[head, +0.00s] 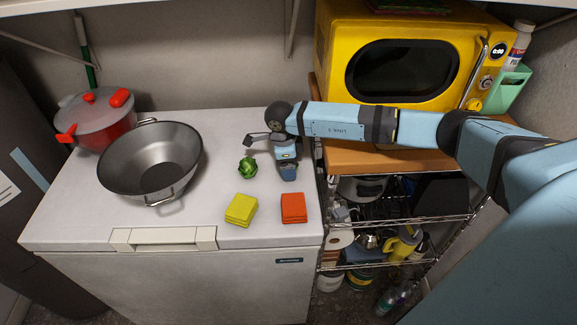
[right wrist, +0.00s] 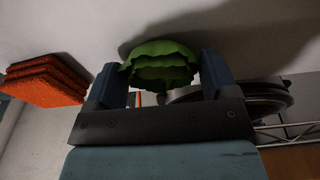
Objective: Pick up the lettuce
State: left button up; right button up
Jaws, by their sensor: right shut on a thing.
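A small green lettuce (head: 247,167) is on or just above the white lid of the chest appliance (head: 190,225), right of the wok. In the right wrist view the lettuce (right wrist: 160,62) sits between the two blue fingers of my right gripper (right wrist: 160,80). The gripper is shut on it. In the head view my right arm reaches in from the right, and its hand is just right of the lettuce. I cannot tell whether the lettuce touches the lid. My left gripper is in neither view.
A grey wok (head: 150,165) and a red pot (head: 97,118) stand to the left. Yellow sponges (head: 241,210) and red-orange sponges (head: 293,208) lie in front. A yellow microwave (head: 400,55) stands back right above a wire rack (head: 400,217). The lid's front middle is partly clear.

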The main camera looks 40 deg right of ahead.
jog(key=shift+r, duration=0.15)
notch_tip(320, 180, up, 20)
jog(key=b, duration=0.1)
dwell(0.4)
